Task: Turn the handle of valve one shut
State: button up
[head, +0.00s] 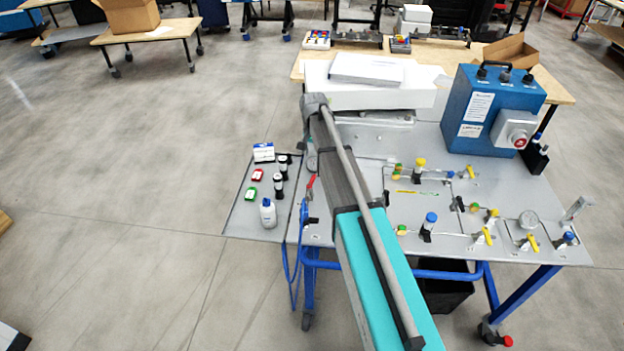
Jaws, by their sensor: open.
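Several small valves with yellow handles are on the grey panel (520,190) of the bench, right of my arm. One yellow handle (470,172) is at the upper row, another (492,214) is lower right, and others (484,237) (531,243) are near the front edge. A red lever handle (310,184) stands just left of my arm. I cannot read any label, so I cannot tell which is valve one or how far its handle is turned. My gripper does not show; my arm crosses the panel and hides part of it.
A blue box with a red knob (492,108) stands at the back right. A white box (367,69) lies at the back. Open floor lies left.

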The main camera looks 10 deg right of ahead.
aim_at(313, 177)
jog(key=shift+f+b, duration=5.05)
jog(key=shift+f, duration=0.3)
